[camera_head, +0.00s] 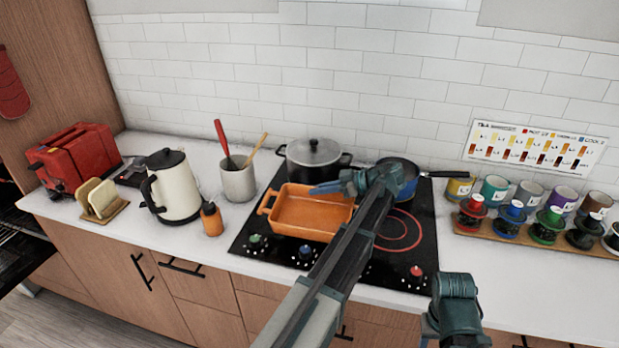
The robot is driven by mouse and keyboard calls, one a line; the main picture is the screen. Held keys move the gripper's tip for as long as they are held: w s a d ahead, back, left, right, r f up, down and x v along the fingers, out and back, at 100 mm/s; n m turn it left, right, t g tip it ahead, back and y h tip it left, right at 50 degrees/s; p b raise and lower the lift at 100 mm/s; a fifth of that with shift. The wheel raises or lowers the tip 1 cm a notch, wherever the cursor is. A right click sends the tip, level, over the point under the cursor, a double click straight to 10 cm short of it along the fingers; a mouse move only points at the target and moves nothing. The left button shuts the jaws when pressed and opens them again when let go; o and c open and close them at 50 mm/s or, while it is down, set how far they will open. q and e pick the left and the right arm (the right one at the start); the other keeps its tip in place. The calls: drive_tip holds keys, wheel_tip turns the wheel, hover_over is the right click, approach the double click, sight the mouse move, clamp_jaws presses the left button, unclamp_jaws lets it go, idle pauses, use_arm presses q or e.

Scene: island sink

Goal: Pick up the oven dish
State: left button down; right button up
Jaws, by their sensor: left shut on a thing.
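The orange oven dish (306,213) sits on the left part of the black cooktop, with a loop handle at its left end. My left gripper (328,188) reaches over the dish's right end and is shut on its rim near the far right corner. The gripper and arm hide the dish's right end and right handle. The dish looks level; I cannot tell whether it is lifted clear of the cooktop. Part of my right arm shows at the bottom right, but its gripper fingers are not visible.
Behind the dish stands a lidded pot (313,160). A blue pan (402,178) stands behind my left arm. A utensil crock (238,183), orange bottle (211,220) and kettle (173,188) stand left. Jars on a board (465,228) stand right. The cooktop's (408,265) front right is clear.

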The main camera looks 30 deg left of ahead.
sight(329, 217)
use_arm(q)
drive_tip(key=s+d, duration=0.4)
drive_tip(key=d, duration=0.1)
drive_tip(key=shift+s+d, duration=0.15)
drive_tip(key=shift+d, duration=0.2)
